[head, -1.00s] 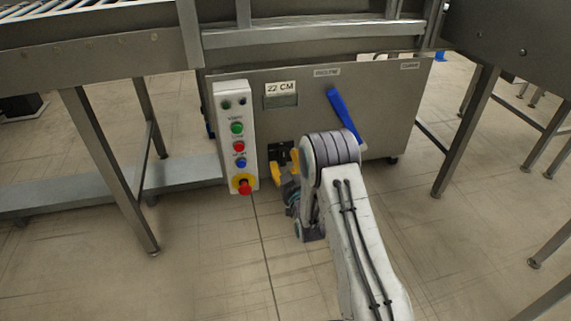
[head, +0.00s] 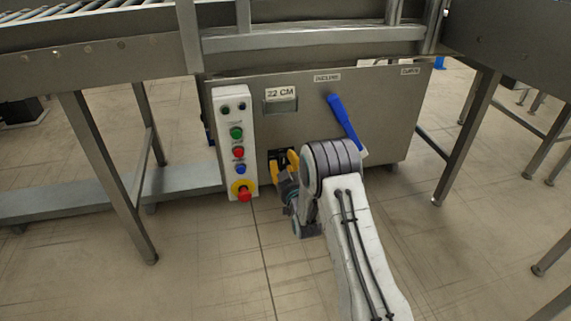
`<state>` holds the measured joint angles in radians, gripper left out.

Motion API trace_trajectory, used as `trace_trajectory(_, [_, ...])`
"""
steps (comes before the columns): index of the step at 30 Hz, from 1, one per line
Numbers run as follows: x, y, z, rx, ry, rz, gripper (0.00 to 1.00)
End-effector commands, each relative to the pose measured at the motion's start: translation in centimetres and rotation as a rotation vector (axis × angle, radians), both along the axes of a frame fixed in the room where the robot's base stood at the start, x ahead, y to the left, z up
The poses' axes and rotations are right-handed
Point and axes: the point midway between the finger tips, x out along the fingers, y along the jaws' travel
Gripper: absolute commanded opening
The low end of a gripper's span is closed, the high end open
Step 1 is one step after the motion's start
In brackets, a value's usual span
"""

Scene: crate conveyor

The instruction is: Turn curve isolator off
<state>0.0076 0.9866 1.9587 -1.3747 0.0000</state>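No switch that I can clearly pick out as the curve isolator shows. A small label that seems to read "CURVE" (head: 410,71) is at the upper right of the grey metal cabinet (head: 385,110). My gripper (head: 284,163) is low in front of the cabinet, just right of the white control box. Its yellow fingers are spread with a gap between them. A dark part shows at the gap; I cannot tell whether it belongs to the cabinet or the gripper. My arm hides the cabinet's lower middle.
The white control box (head: 226,115) carries several buttons and a red emergency stop (head: 244,194) on yellow, close left of my gripper. A blue handle (head: 342,115) hangs under the "INCLINE" label (head: 327,78). Conveyor legs (head: 105,170) stand left and right (head: 465,135). Floor in front is clear.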

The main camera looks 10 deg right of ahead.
Motion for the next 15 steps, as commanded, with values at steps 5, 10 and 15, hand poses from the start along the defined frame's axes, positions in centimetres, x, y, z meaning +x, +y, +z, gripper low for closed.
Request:
trace_trajectory(5, [-0.01,0.00,-0.02,0.000,0.000,0.000,0.25])
trace_trajectory(10, [-0.01,0.03,-0.01,0.000,0.000,0.001,0.10])
trace_trajectory(15, [-0.01,0.06,-0.01,0.000,0.000,0.001,0.00])
